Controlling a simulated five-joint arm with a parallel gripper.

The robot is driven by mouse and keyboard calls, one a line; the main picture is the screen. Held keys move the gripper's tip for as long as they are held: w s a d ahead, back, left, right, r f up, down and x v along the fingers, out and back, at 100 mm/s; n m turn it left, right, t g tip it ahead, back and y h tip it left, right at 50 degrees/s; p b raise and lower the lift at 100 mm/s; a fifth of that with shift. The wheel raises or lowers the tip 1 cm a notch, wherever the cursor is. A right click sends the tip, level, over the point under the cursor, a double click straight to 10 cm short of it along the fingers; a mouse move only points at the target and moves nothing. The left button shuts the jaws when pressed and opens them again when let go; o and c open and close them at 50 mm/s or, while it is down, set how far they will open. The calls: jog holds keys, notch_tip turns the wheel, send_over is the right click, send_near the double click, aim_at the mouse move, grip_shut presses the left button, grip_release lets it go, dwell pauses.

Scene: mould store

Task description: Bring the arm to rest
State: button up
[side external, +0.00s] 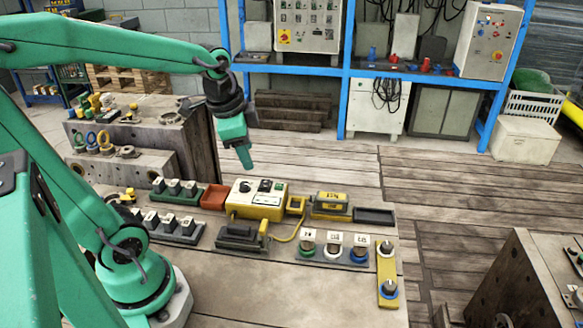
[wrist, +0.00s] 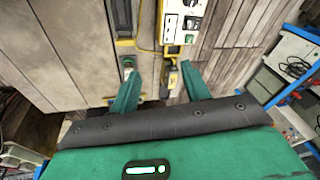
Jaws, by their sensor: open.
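My gripper (side external: 244,157) hangs from the green arm in the side view, pointing down, in the air near the yellow control box (side external: 258,200). Its fingers look close together from this side. In the wrist view the two green fingers of my gripper (wrist: 160,82) stand well apart, with nothing held between them. The yellow control box also shows in the wrist view (wrist: 183,22), beyond the fingertips.
The bench (side external: 250,275) carries a red tray (side external: 215,197), a black tray (side external: 374,215), several round coloured bases with white-topped pieces, and a yellow plate (side external: 387,270). Large mould blocks (side external: 180,135) stand at the left. The bench's front is bare.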

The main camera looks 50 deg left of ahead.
jog(key=s+d+r+n+t, duration=0.2)
jog(key=s+d+n, duration=0.3)
jog(key=d, duration=0.1)
jog(key=shift+s+r+n+h, duration=0.2)
jog(key=shift+s+n+h, duration=0.1)
jog(key=shift+s+n, duration=0.1)
jog(key=o, duration=1)
jog(key=shift+w+d+r, duration=0.1)
jog(key=shift+w+r, duration=0.05)
jog(key=shift+w, duration=0.05)
jog(key=shift+o, duration=0.8)
jog(key=shift+w+r+m, duration=0.1)
jog(key=shift+w+m, duration=0.1)
jog(key=shift+m, duration=0.3)
jog(key=w+d+f+m+g, duration=0.2)
jog(key=w+d+m, duration=0.5)
jog(key=w+m, duration=0.3)
jog(key=w+d+f+m+g, duration=0.2)
jog(key=w+d+m, duration=0.5)
jog(key=m, duration=0.9)
jog(key=w+g, duration=0.1)
jog(key=w, duration=0.2)
jog(key=shift+w+d, duration=0.35)
jog(key=shift+d, duration=0.05)
jog(key=shift+f, duration=0.1)
